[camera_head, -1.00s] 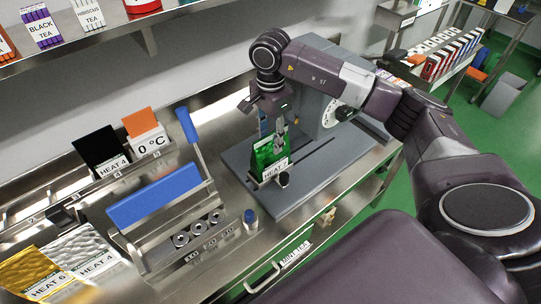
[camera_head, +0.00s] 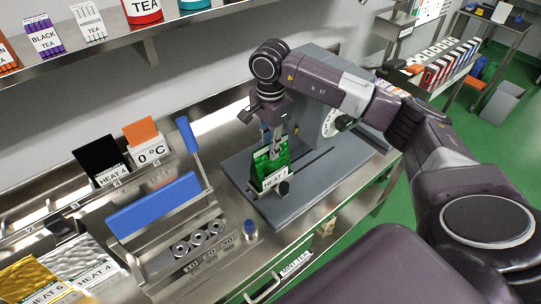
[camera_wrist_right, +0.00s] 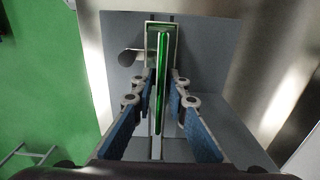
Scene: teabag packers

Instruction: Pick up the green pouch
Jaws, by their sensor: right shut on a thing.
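The green pouch (camera_head: 268,172), labelled HEAT 7, stands upright in a small metal holder on the grey machine in the head view. In the right wrist view the pouch (camera_wrist_right: 163,65) shows edge-on as a thin green strip. My right gripper (camera_head: 271,152) is at the pouch's top from above, shut on it. In the wrist view the fingers of my right gripper (camera_wrist_right: 165,80) lie on both sides of the pouch. The pouch's lower part is still within the holder (camera_wrist_right: 151,36). My left gripper is not in view.
The grey machine (camera_head: 228,170) with a dial (camera_head: 334,122) stands on the metal bench. A blue-handled press (camera_head: 155,205) is to the left. Gold and silver pouches (camera_head: 75,258) lie front left. A shelf of tea boxes (camera_head: 43,36) runs above.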

